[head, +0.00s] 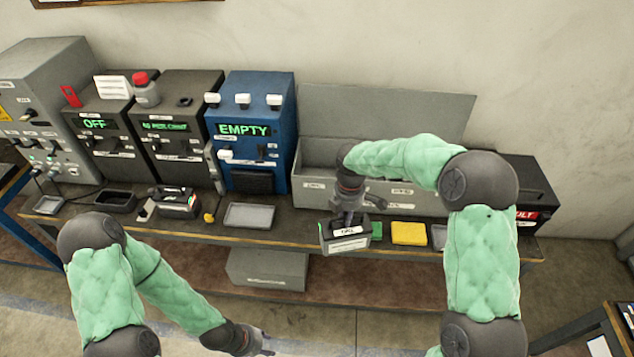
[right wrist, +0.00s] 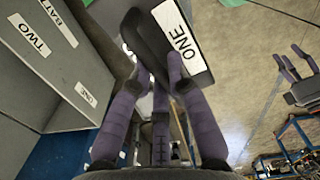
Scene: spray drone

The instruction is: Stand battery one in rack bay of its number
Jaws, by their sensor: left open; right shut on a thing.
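Battery one (head: 345,240) is a dark block with a white label; the label reads ONE in the right wrist view (right wrist: 204,74). My right gripper (head: 347,215) is shut on its top and holds it in front of the bench edge. The rack appears to be the long grey open-topped box (head: 314,193) behind the battery, with its lid raised. In the right wrist view, its grey front (right wrist: 60,85) carries a TWO label and a smaller label that seems to read ONE. Its inside is mostly hidden. My left gripper (head: 262,342) is open and empty, low in front of the bench.
A blue machine reading EMPTY (head: 250,130) stands left of the grey box. Another battery-like unit (head: 178,203) sits further left.

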